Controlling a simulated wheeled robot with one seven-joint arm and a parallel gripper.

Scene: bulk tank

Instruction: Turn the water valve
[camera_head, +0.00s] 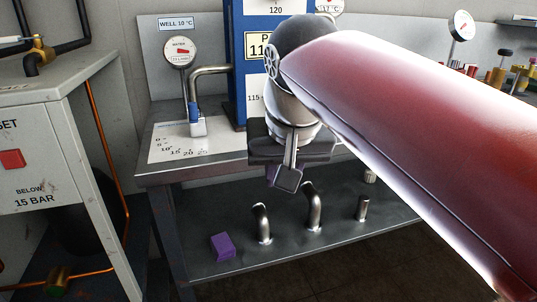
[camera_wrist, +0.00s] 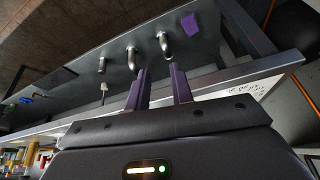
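A round gauge marked water (camera_head: 180,52) stands on a post at the back left of the bench. Beside it a bent metal pipe (camera_head: 210,72) comes down to a fitting with a blue sleeve (camera_head: 194,110) and a pale block-shaped end (camera_head: 197,128). I cannot tell for certain which part is the water valve. My gripper (camera_head: 284,180) hangs in front of the bench edge, above the lower shelf, right of and apart from the blue-sleeved fitting. In the wrist view my gripper (camera_wrist: 158,70) has its two purple fingers apart with nothing held between them.
A blue column (camera_head: 243,60) stands behind. A grey cabinet (camera_head: 60,180) is at left.

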